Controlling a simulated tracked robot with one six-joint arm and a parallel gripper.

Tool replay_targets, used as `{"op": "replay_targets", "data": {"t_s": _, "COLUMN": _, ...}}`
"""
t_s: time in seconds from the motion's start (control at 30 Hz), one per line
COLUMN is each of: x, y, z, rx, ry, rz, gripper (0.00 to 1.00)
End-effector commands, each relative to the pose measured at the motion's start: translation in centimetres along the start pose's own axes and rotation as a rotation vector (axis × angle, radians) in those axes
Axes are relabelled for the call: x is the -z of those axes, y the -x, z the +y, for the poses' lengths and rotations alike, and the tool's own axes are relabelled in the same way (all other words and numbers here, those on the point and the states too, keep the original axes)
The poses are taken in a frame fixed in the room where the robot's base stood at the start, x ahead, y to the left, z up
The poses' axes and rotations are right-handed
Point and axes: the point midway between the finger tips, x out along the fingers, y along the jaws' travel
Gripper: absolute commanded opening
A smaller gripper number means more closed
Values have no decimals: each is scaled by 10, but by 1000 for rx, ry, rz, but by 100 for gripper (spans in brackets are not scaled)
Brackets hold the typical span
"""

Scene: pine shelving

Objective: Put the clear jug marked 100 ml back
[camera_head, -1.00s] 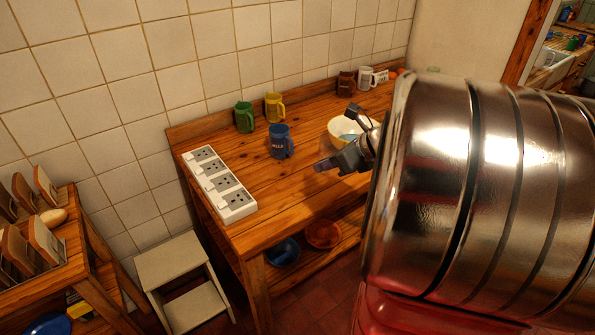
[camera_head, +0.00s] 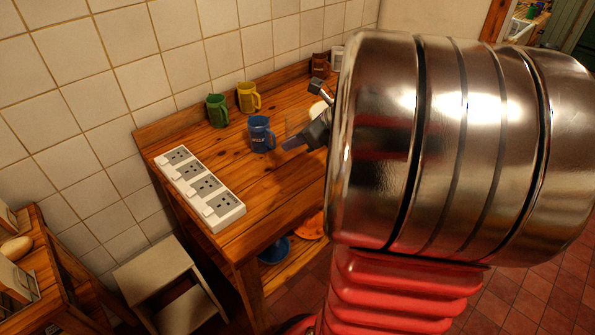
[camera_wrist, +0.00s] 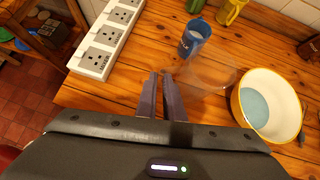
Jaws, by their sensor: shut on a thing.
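My gripper (camera_head: 303,140) is over the wooden counter, just in front of the blue jug (camera_head: 261,134). In the wrist view my gripper (camera_wrist: 161,88) has its two dark fingers close together. A faint see-through shape, which looks like the clear jug (camera_wrist: 207,76), sits at the right of the fingers, between the blue jug and the bowl. My fingers are shut on it. Its marking cannot be read, and whether it touches the counter is unclear. A green jug (camera_head: 217,111) and a yellow jug (camera_head: 249,97) stand behind the blue one by the tiled wall.
A cream bowl (camera_wrist: 239,112) with pale blue contents is right of the clear jug. A white socket strip (camera_head: 200,188) lies along the counter's left end. A brown mug (camera_head: 319,66) stands at the back. Bare counter (camera_head: 215,155) lies between strip and blue jug.

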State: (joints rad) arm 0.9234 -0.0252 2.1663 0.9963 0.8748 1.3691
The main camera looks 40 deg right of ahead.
Motion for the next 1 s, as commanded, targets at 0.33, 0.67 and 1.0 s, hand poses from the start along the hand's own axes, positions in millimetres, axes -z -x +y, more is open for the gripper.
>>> {"op": "replay_targets", "data": {"t_s": 0.33, "x": 33, "y": -34, "z": 3, "rx": -7, "ry": -2, "rz": 2, "gripper": 0}}
{"op": "replay_targets", "data": {"t_s": 0.67, "x": 42, "y": -45, "z": 3, "rx": -5, "ry": 4, "rz": -1, "gripper": 0}}
{"op": "replay_targets", "data": {"t_s": 1.0, "x": 56, "y": -58, "z": 4, "rx": -7, "ry": 2, "rz": 1, "gripper": 0}}
